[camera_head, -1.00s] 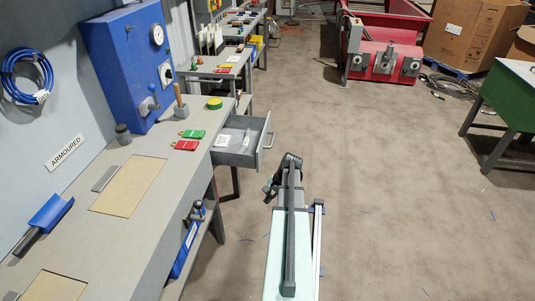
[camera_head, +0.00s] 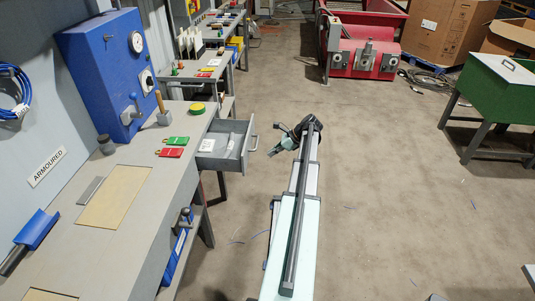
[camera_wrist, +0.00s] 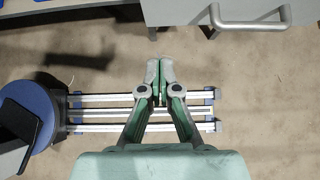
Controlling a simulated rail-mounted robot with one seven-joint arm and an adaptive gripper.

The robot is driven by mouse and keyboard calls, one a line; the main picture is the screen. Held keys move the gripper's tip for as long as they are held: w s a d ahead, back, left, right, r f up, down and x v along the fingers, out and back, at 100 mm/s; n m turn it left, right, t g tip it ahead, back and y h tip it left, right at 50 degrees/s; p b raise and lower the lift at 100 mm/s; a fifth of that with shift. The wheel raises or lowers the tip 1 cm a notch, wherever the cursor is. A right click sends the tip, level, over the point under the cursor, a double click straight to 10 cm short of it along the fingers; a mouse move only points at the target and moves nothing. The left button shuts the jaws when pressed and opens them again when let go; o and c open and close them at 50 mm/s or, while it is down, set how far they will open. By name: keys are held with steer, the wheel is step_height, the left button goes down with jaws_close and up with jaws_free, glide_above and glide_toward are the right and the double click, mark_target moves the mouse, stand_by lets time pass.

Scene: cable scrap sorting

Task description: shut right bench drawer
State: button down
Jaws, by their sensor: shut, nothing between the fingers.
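The right bench drawer (camera_head: 221,160) sticks out open from the right side of the grey bench (camera_head: 152,150). Clear bags and a white label lie inside it. Its bar handle (camera_head: 254,136) is on the outer front. In the wrist view the drawer front (camera_wrist: 175,12) and the grey handle (camera_wrist: 250,20) are at the top right. My gripper (camera_wrist: 163,72) is shut and empty, below and left of the handle and apart from it. In the head view my arm's end is right of the drawer, and the fingers are hard to make out.
Red (camera_head: 171,152) and green (camera_head: 176,141) tags, a yellow-green tape roll (camera_head: 197,108) and a blue machine (camera_head: 110,75) are on the bench. A red machine (camera_head: 362,55) and a green bin (camera_head: 497,88) stand farther off. The floor right of my arm is mostly clear.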

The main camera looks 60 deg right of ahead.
steer(key=w+a+f+p, duration=0.2)
steer(key=w+a+f, duration=0.3)
steer(key=w, duration=0.3)
steer(key=shift+w+f+p, duration=0.35)
steer(key=shift+f+p, duration=0.05)
steer(key=shift+f, duration=0.05)
